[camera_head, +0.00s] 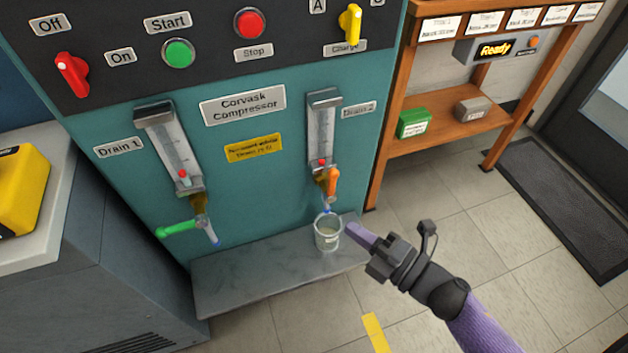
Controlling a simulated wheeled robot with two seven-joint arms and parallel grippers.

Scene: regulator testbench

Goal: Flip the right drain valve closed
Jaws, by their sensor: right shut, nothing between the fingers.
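The right drain valve has an orange handle (333,182) below the Drain 2 sight tube (322,130). The handle stands roughly upright, along the line of the tube. A blue-tipped spout (326,209) shows beneath it, above a small clear cup (327,238) on the ledge. My right gripper (357,234) is shut and empty, just right of the cup in the picture and below the orange handle, apart from the handle. I cannot tell whether its fingertips touch the cup. My left gripper is out of view.
Drain 1 has a green handle (178,229) lying sideways at the left. The grey ledge (250,275) runs below both drains. A wooden shelf (450,135) with a green box (412,123) stands at the right. Tiled floor is open around my right arm.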

